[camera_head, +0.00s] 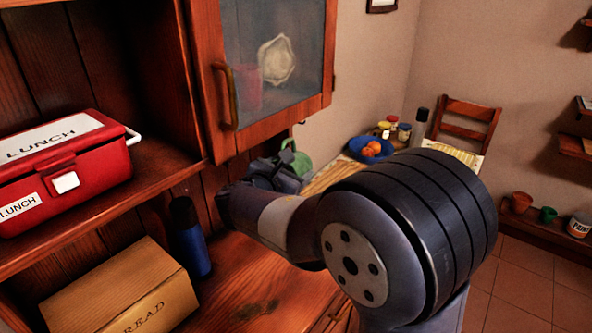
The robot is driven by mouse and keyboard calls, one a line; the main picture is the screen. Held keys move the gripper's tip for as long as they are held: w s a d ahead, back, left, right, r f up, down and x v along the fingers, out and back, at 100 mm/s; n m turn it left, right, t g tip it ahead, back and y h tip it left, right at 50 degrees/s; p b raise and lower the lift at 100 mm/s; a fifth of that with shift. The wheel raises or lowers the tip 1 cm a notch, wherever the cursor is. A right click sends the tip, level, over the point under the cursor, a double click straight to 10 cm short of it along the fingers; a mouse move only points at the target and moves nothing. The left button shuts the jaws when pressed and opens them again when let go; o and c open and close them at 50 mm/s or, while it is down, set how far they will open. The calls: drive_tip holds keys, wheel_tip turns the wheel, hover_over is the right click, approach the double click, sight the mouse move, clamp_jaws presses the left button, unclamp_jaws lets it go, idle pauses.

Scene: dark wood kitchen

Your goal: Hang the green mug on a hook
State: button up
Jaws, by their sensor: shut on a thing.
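The green mug (298,160) shows in the head view, partly hidden behind my gripper, near the back wall below the glass-doored cabinet. My gripper (283,165) is shut on it; the fingers and the exact grip are mostly hidden by my own wrist. The mug appears held up above the wooden counter (252,285).
The cabinet door (203,75) stands open above my gripper. A blue bottle (190,240) and a bread box (125,295) stand on the counter. A red lunch box (65,170) sits on the shelf. A blue fruit bowl (361,149) is on the table beyond.

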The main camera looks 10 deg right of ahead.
drive_tip(key=w+a+f+p, duration=0.1)
drive_tip(key=w+a, duration=0.3)
drive_tip(key=shift+w+a, duration=0.3)
drive_tip(key=shift+a, duration=0.05)
idle(0.7)
idle(0.4)
drive_tip(key=o, duration=1.3)
drive_tip(key=shift+f, duration=0.1)
drive_tip(key=shift+c, duration=0.2)
